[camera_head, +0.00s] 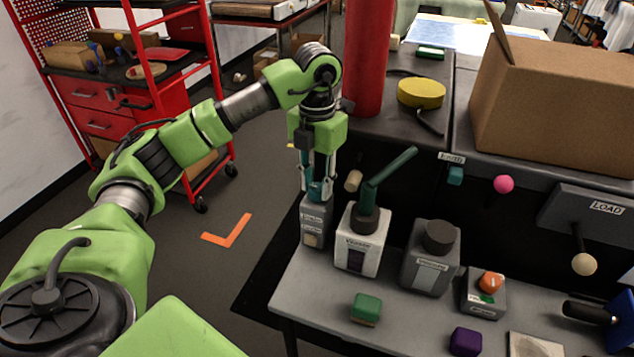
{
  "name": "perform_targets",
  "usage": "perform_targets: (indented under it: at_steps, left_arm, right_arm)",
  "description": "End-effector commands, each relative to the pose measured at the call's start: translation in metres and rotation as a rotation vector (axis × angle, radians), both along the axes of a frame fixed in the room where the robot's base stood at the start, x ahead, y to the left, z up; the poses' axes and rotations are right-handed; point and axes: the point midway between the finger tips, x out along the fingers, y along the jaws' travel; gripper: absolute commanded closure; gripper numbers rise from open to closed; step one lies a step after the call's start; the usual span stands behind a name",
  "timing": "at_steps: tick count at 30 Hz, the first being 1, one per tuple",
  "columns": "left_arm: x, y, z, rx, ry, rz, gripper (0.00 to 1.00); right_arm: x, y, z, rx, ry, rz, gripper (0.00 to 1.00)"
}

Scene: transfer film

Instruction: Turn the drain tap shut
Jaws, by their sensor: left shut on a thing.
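My left gripper (317,191) points down at the far left end of the grey bench. It is shut on a small teal tap handle (320,187) on top of a narrow grey box (316,219). The fingers hide part of the handle, so I cannot tell its exact angle. The label on this box is too small to read. Just to the right, a white box (360,243) with a dark knob carries a long green lever (388,173) that slants up to the right. My right gripper is not in view.
A grey box with a round dark cap (430,260) and an orange knob (491,282) stand farther right. A green block (366,308) and a purple block (466,341) lie in front. A red cylinder (367,60) rises behind the gripper. Open floor lies left of the bench.

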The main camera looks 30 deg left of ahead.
Motion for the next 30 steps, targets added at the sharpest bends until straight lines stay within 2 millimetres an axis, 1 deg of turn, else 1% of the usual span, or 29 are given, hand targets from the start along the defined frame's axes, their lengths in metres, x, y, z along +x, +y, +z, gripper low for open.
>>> perform_targets:
  at_steps: [16,17,18,19,27,30]
  left_arm:
    - [0.0006,0.0004,0.0010,0.000,-0.003,0.026,0.95]
    - [0.0006,0.0004,0.0010,0.000,-0.003,0.026,0.68]
    - [0.0006,0.0004,0.0010,0.000,-0.003,0.026,0.58]
    - [0.0006,0.0004,0.0010,0.000,-0.002,0.026,0.57]
    - [0.0002,0.0002,0.0005,0.000,-0.001,0.024,0.57]
    - [0.0005,0.0001,0.0033,0.000,-0.002,0.024,0.57]
  right_arm:
    - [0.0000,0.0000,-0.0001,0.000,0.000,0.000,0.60]
    - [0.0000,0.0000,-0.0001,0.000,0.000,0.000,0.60]
    - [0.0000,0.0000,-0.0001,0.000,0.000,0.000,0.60]
    - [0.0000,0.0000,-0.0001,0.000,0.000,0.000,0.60]
    - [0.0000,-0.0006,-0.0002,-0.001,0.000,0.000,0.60]
    - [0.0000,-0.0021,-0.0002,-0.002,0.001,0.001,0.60]
